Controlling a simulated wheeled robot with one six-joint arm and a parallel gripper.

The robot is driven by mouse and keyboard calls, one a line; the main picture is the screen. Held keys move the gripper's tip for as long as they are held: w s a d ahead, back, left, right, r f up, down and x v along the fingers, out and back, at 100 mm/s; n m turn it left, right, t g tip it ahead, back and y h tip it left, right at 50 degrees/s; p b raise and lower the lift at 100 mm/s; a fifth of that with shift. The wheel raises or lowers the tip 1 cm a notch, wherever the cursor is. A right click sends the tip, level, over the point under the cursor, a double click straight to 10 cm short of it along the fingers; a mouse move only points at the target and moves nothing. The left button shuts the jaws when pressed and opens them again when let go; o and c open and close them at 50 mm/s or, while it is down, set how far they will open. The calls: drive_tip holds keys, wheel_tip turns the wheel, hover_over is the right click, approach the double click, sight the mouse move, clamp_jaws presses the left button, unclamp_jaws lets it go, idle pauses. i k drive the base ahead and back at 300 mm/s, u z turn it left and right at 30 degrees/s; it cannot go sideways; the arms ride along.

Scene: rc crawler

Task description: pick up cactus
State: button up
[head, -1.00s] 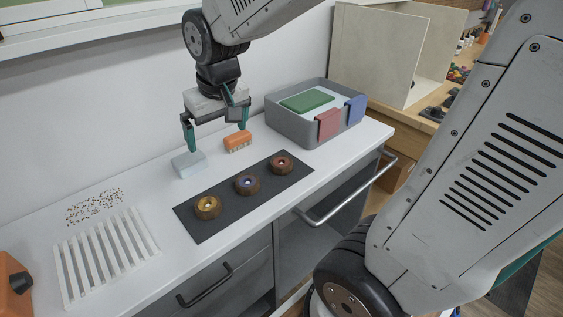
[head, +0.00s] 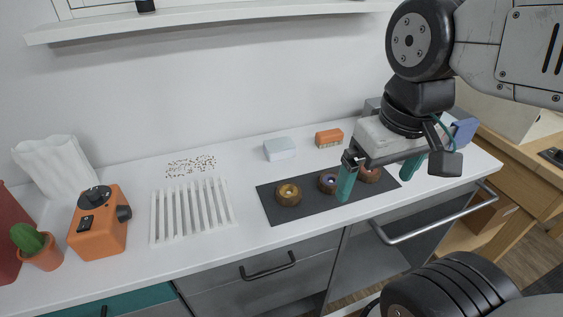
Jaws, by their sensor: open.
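The cactus (head: 27,238) is a small green plant in a terracotta pot (head: 43,255). It stands upright at the far left of the white counter, left of the orange device. My gripper (head: 378,184) is at the right, in front of the dark mat's right part, with its two teal fingers spread and nothing between them. It is far from the cactus, most of the counter's length away.
Beside the cactus stand an orange device (head: 97,222), a dark red object (head: 8,235) and a white vase (head: 56,168). A white slatted rack (head: 190,210) and a dark mat (head: 268,207) with round wooden pieces lie rightward. A shelf (head: 200,24) overhangs the wall.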

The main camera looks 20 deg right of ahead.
sight(41, 250)
drive_tip(key=u, duration=3.7)
drive_tip(key=i, duration=1.25)
drive_tip(key=z, duration=3.65)
